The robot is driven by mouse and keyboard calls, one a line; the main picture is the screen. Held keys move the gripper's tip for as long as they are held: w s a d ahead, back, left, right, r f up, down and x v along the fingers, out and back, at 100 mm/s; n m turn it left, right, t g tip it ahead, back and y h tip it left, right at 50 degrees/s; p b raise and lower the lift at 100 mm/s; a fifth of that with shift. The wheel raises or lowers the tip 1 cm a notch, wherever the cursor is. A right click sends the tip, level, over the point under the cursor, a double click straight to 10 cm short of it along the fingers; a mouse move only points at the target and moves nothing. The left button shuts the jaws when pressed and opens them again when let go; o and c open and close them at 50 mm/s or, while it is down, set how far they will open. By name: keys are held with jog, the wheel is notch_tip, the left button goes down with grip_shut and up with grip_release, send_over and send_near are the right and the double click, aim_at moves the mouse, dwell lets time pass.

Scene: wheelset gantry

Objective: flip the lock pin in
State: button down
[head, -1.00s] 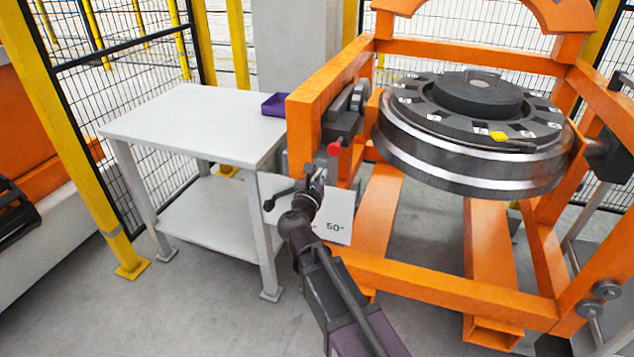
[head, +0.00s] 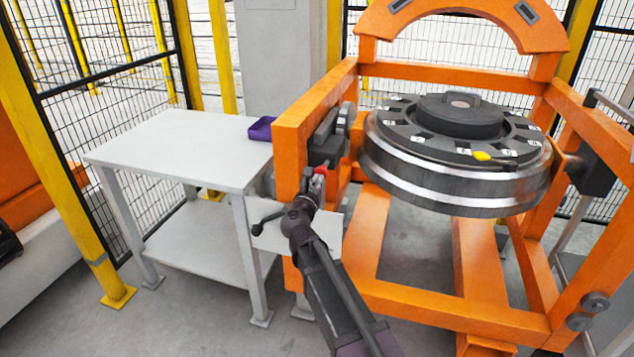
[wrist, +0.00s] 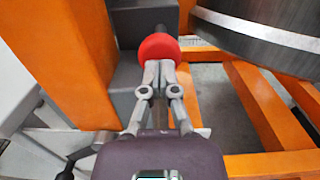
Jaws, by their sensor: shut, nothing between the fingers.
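The lock pin's red knob (head: 320,170) is at the inner side of the orange frame's left post, below a dark bracket (head: 326,148). In the wrist view the red knob (wrist: 158,46) sits at the end of a dark shaft (wrist: 160,29). My gripper (head: 317,184) is just below the knob in the head view. In the wrist view my gripper (wrist: 158,68) is shut and empty, with its fingertips together right at the knob's near side. Whether they touch it or stop just short I cannot tell. The far end of the pin is hidden.
The orange frame (head: 302,110) carries a large dark wheel (head: 455,190) with a yellow piece (head: 482,156) on top, close to the right of the knob. A grey table (head: 170,145) with a purple tray (head: 262,128) stands left. A black-handled lever (head: 268,219) is beside my wrist.

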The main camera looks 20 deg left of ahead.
aim_at(322, 173)
jog(key=shift+w, duration=2.1)
jog(key=shift+s+d, duration=0.15)
jog(key=shift+s, duration=0.4)
jog(key=s, duration=1.3)
jog(key=shift+s+f+b, duration=0.15)
jog(key=shift+f+b, duration=0.25)
jog(key=shift+b, duration=0.05)
